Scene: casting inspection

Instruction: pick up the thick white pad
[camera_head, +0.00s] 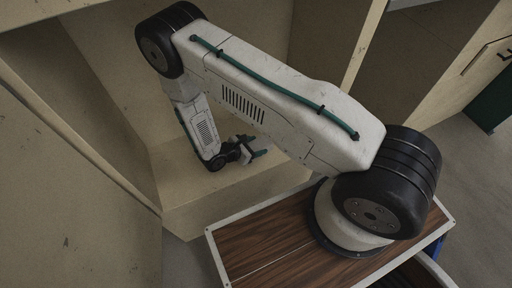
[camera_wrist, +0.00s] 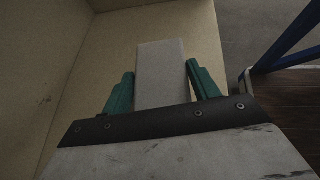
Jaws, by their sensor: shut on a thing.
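The thick white pad (camera_wrist: 161,75) is a pale grey-white block in the wrist view, standing out between and beyond the two green fingers. My gripper (camera_wrist: 158,88) is shut on it, with one finger on each side. In the head view my gripper (camera_head: 258,152) is at the end of the arm, low inside a beige cubby. There the pad shows only as a small pale patch by the green fingers, partly hidden by the wrist. I cannot tell whether the pad touches the cubby floor.
The beige cubby floor (camera_head: 190,187) lies under my gripper, with walls to the left and behind. Its front edge drops toward my wooden-topped base. A blue bar (camera_wrist: 292,40) shows at the right of the wrist view. Open grey floor (camera_head: 460,190) lies to the right.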

